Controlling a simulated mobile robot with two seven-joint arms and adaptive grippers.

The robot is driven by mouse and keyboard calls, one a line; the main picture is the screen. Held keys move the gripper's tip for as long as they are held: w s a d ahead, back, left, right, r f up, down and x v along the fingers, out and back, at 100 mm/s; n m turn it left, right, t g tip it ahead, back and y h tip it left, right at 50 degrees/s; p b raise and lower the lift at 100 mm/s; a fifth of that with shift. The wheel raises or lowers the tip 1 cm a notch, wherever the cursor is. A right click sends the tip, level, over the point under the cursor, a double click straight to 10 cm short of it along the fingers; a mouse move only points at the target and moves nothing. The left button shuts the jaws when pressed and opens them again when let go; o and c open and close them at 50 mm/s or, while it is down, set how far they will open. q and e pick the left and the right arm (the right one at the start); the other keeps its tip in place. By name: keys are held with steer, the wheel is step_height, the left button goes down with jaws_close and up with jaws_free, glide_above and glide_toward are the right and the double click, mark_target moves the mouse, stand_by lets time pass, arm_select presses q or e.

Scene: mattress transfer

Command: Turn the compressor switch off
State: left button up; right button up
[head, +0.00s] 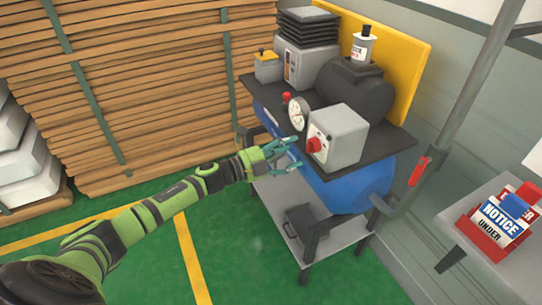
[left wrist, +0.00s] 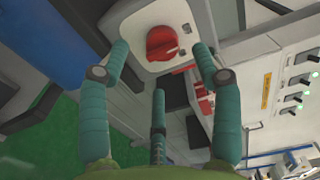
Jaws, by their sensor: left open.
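The compressor has a blue tank (head: 348,190) and a light grey switch box (head: 342,135) with a red rotary knob (head: 314,145) on its front. In the left wrist view the red knob (left wrist: 163,43) sits on a pale rounded plate (left wrist: 135,22), with small dark marks beside it. My left gripper (head: 294,152) is just left of the box in the head view. In the left wrist view its teal fingers (left wrist: 162,55) are spread on both sides of the knob, with a gap to it. A third finger is below. Nothing is held. My right gripper is not in view.
A pressure gauge (head: 298,112) and a small red knob (head: 287,97) are near the box. A grey pole (head: 470,90) rises at right, by a table with notice signs (head: 500,218). Stacked boards (head: 150,70) stand at left. Green floor (head: 235,235) is clear in front.

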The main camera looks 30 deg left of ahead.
arm_select(q)
steer(key=v, duration=0.6)
steer(key=shift+s+a, duration=0.25)
steer(key=shift+s, duration=0.05)
steer(key=s+a+f+n+g+y, duration=0.1)
steer(key=s+a+f+n+y, duration=0.25)
steer(key=f, duration=0.75)
steer(key=s+a+f+n+g+y, duration=0.1)
steer(key=s+f+n+y, duration=0.25)
steer(key=f+n, duration=0.45)
steer(key=s+a+f+n+g+y, duration=0.1)
steer(key=s+a+f+n+y, duration=0.2)
steer(key=f, duration=1)
steer(key=s+d+f+n+g+y, duration=0.1)
steer(key=s+d+f+n+g, duration=0.1)
steer(key=s+f, duration=0.5)
steer(key=s+d+f+n+g, duration=0.25)
steer(key=s+f, duration=0.25)
steer(key=s, duration=0.3)
steer(key=s+d+f+n+g, duration=0.2)
steer(key=s+d+f, duration=0.1)
steer(key=s, duration=0.8)
steer(key=s+d+f+n+g, duration=0.2)
steer(key=s+d+f+g, duration=0.1)
steer(key=s, duration=0.8)
steer(key=shift+s+d+f+g, duration=0.25)
steer(key=shift+d+f+g, duration=0.1)
steer(key=shift+d+f, duration=0.55)
